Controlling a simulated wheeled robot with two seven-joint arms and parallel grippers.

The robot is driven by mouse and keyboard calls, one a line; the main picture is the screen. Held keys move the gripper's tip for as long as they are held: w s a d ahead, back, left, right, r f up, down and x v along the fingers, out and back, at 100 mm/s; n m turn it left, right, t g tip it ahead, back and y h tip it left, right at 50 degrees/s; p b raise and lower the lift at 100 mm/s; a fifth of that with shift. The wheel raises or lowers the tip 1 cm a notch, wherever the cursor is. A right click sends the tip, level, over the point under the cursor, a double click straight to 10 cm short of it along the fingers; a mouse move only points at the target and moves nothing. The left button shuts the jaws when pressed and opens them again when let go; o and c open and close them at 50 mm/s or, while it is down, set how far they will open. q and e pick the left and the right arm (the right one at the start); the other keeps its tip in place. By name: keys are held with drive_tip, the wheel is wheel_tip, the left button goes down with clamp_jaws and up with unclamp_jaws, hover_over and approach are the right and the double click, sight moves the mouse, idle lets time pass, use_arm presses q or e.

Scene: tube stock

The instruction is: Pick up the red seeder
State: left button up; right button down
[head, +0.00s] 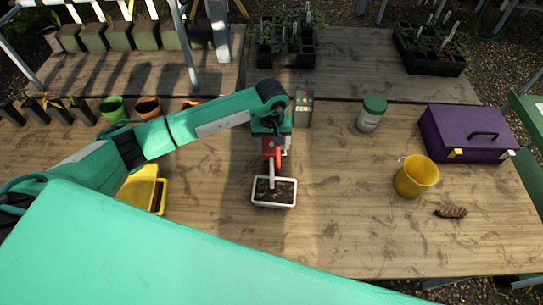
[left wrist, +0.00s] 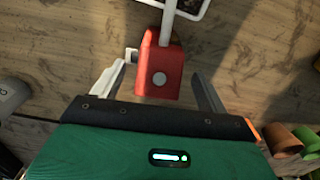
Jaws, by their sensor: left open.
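The red seeder (head: 271,153) has a red block body with a pale round button and a white tube. It sits near the middle of the bench, its tube reaching over a white tray of dark soil (head: 274,205). My left gripper (head: 277,142) is open at the seeder's body, seen from above. In the left wrist view the red seeder (left wrist: 160,65) lies between the two spread fingers of my left gripper (left wrist: 160,84), with a clear gap on the right; the left finger is close to a small pale part on its side. My right gripper is out of view.
A yellow bucket (head: 416,176), purple box (head: 467,134), green-lidded jar (head: 371,115) and brown item (head: 451,212) stand to the right. A grey box (head: 303,108) is just behind my gripper. Pots (head: 113,108) and a yellow container (head: 141,188) are left.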

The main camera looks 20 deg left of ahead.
use_arm(q)
drive_tip(key=shift+f, duration=0.2)
drive_tip(key=c, duration=1.6)
drive_tip(key=shift+c, duration=0.2)
